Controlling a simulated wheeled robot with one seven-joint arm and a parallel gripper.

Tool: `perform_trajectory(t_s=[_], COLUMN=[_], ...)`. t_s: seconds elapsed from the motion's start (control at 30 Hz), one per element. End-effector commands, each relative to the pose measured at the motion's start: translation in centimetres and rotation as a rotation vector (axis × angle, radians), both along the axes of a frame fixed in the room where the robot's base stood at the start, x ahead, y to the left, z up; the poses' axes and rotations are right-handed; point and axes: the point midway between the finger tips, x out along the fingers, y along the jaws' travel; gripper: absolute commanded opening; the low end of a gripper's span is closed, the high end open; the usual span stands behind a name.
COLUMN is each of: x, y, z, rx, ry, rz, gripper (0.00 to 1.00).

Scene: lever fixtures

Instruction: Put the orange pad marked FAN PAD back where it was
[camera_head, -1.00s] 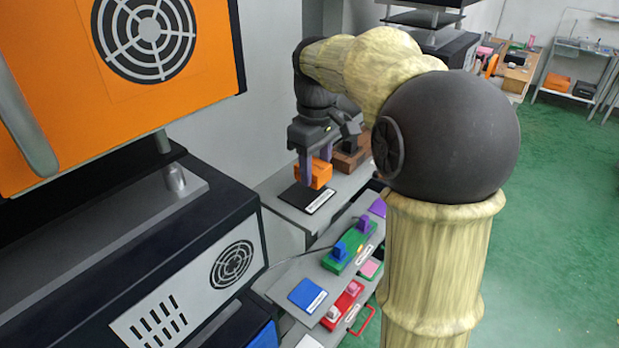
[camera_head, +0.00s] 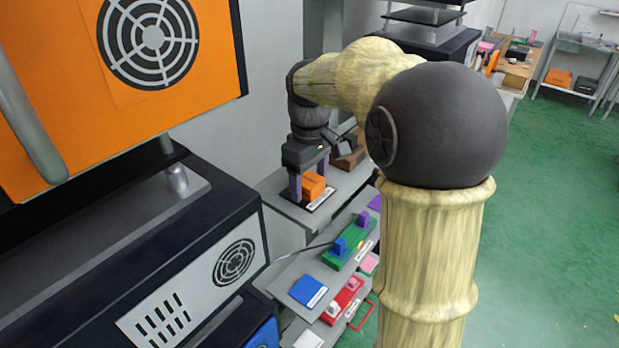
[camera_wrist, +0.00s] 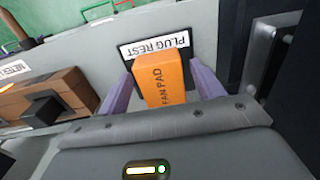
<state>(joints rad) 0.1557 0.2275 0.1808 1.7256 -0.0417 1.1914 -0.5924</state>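The orange block labelled FAN PAD (camera_wrist: 165,80) stands on the black plate marked PLUG REST (camera_wrist: 140,50). In the head view the same block (camera_head: 313,186) is on the plate (camera_head: 318,203) on the grey ledge. My gripper (camera_wrist: 162,82) is around the block, with one purple finger on each side. Gaps show between the fingers and the block in the wrist view, so it is open. In the head view my gripper (camera_head: 309,178) points down over the plate. The block's underside is hidden.
A brown wooden block (camera_head: 350,158) stands behind my gripper on the ledge. A large orange fan panel (camera_head: 90,90) is at left.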

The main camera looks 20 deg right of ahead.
Motion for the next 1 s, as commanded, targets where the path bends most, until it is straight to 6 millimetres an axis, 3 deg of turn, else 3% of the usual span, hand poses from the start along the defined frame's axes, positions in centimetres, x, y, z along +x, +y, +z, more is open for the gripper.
perform_trajectory(t_s=[0.37, 0.73, 1.0], x=[0.0, 0.1, 0.0], y=[0.0, 0.0, 0.1], z=[0.8, 6.4, 7.8], rx=[0.0, 0.0, -0.001], ry=[-0.001, -0.003, 0.001], rz=[0.0, 0.001, 0.003], gripper=[0.67, 0.67, 0.67])
